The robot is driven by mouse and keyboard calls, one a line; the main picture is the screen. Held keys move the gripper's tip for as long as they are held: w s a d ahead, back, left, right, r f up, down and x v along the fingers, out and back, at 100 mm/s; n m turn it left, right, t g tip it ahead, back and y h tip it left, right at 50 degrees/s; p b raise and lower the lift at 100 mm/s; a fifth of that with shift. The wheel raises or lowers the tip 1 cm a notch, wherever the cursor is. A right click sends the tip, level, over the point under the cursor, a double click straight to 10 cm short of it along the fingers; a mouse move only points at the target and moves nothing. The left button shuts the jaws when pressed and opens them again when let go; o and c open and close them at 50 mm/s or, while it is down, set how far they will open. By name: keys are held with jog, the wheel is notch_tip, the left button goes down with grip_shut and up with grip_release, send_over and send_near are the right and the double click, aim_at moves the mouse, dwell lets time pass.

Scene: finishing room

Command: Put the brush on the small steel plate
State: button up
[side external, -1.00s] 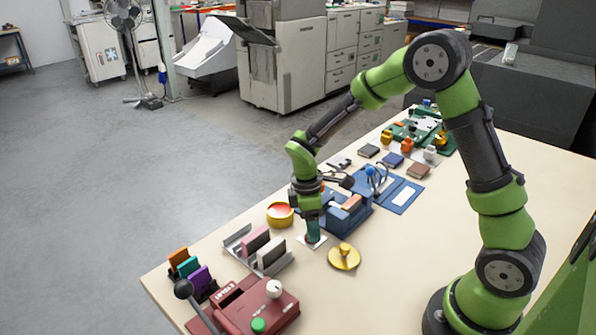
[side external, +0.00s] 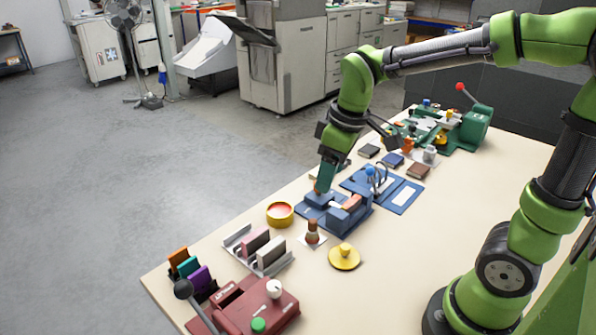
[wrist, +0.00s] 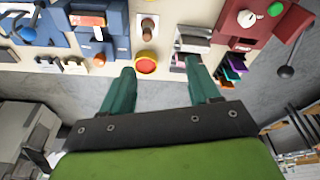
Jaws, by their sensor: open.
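The brush (side external: 312,228), short and brown with a darker lower part, stands upright on the small pale steel plate (side external: 321,242). In the wrist view the brush (wrist: 148,26) shows at top centre, on the plate (wrist: 141,17). My gripper (side external: 324,190) is raised behind and above the brush, tilted, over the far side of the blue device. In the wrist view my gripper's (wrist: 160,68) two green fingers are spread apart with nothing between them. The brush stands apart from the fingers.
A blue device (side external: 347,217) stands just behind the plate. A yellow bowl with red inside (side external: 280,214) is to the left, and a yellow knobbed disc (side external: 344,257) is in front. A rack (side external: 258,250) and a red machine (side external: 243,307) stand front left. The table's right side is clear.

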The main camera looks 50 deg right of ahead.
jog(key=s+a+r+m+t+y, duration=0.1)
jog(key=s+r+m+t, duration=0.2)
jog(key=s+m, duration=0.4)
jog(key=shift+s+a+m+t+y, duration=0.3)
jog(key=shift+s+t, duration=0.5)
jog(key=shift+s, duration=0.3)
